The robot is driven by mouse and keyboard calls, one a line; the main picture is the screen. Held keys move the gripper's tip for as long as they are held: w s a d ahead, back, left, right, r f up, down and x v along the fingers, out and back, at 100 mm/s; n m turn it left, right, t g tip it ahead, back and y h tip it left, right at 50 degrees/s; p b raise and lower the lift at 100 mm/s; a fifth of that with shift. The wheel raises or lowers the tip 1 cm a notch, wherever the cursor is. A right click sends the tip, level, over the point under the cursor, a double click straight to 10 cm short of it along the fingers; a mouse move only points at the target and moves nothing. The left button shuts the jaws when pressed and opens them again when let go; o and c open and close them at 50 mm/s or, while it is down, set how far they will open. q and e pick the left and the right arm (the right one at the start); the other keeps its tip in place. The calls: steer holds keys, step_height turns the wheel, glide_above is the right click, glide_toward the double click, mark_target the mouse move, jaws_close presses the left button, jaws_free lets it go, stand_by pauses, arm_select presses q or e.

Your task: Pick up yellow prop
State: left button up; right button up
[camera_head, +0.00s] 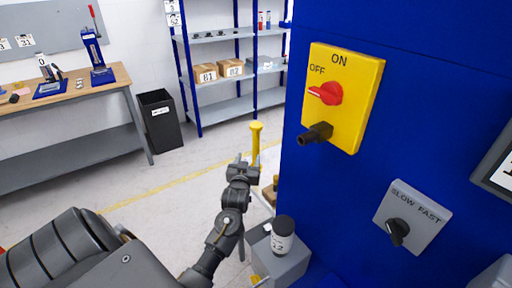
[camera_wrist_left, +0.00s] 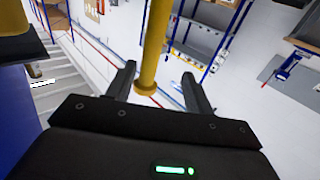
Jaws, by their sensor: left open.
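The yellow prop (camera_head: 256,143) is an upright yellow rod with a wider round top, standing just beyond my left gripper (camera_head: 244,162) in the head view. In the left wrist view the prop (camera_wrist_left: 155,45) is a long yellow rod with a flared end, lying between the two spread fingers of my left gripper (camera_wrist_left: 158,75) in the picture. The fingers are open, with gaps on both sides of the rod. I cannot tell how deep the rod sits between them. The prop's lower end is hidden in the head view. My right gripper is not in view.
A blue machine wall (camera_head: 330,215) with a yellow ON/OFF switch panel (camera_head: 358,110) stands close on the right. A black bin (camera_head: 160,120), shelving and a workbench stand behind. Floor at left is clear.

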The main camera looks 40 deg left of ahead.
mark_target(256, 147)
arm_select(q)
steer(key=w, duration=0.2)
steer(key=w+a, duration=0.1)
steer(key=w, duration=0.1)
steer(key=shift+w+p, duration=0.3)
steer(key=shift+w, duration=0.05)
steer(key=shift+w+a+f, duration=0.15)
steer(key=shift+w+a, duration=0.05)
steer(key=shift+s+a, duration=0.15)
steer(key=shift+w+a+r+p, duration=0.1)
steer(key=shift+w+r+p, duration=0.15)
steer(key=shift+w+p, duration=0.05)
steer(key=x, duration=0.1)
steer(key=p+x, duration=0.1)
steer(key=x, duration=0.1)
steer(key=shift+w+f, duration=0.15)
steer(key=shift+w, duration=0.25)
steer(key=shift+w+a, duration=0.2)
steer(key=shift+w, duration=0.15)
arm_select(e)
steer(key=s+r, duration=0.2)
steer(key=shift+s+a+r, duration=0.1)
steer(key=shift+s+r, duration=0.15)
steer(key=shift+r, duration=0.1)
arm_select(q)
steer(key=shift+c, duration=0.4)
